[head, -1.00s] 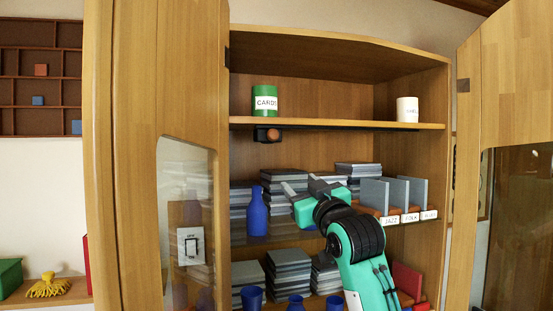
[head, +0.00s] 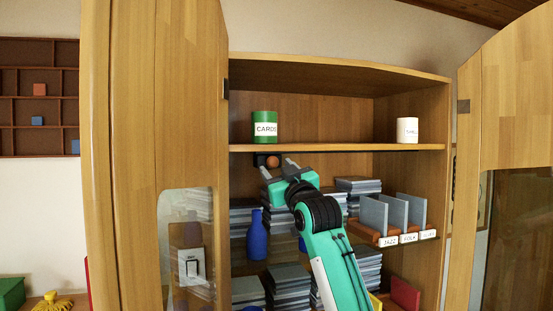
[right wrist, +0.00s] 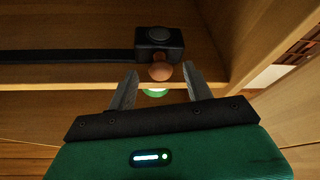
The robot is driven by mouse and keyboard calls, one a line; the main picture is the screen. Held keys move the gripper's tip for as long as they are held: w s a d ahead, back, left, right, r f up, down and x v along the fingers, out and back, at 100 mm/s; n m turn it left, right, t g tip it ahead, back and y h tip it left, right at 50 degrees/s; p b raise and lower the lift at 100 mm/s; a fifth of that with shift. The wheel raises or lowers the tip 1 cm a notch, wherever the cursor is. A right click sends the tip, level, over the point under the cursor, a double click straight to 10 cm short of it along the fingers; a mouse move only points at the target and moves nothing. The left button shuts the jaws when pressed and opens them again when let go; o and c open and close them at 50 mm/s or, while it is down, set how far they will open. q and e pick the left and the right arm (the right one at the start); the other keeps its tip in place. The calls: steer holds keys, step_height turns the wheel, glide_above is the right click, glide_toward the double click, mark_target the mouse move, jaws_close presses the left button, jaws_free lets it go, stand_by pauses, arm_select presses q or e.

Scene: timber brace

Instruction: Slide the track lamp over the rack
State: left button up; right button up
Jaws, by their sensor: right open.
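The track lamp (head: 259,160) is a small black block with a copper-coloured ball knob (head: 272,161), under the top shelf near its left end. In the right wrist view the lamp (right wrist: 150,38) sits at the right end of the visible dark track (right wrist: 65,56). My right gripper (head: 278,167) is open just below and in front of the lamp. In the right wrist view the knob (right wrist: 161,72) shows between the fingertips, with gaps on both sides. The orange rack (head: 364,235), with grey dividers and labels, one reading JAZZ, stands lower right. My left gripper is not in view.
A green CARDS tin (head: 264,126) and a white labelled cup (head: 407,130) stand on the top shelf (head: 335,147). A blue bottle (head: 257,236) and grey stacks fill the shelf below. Open cabinet doors flank both sides. The space right of the lamp, under the shelf, looks clear.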

steer(key=shift+w+a+r, duration=0.25)
steer(key=shift+w, duration=0.3)
steer(key=shift+c, duration=0.4)
jaws_close()
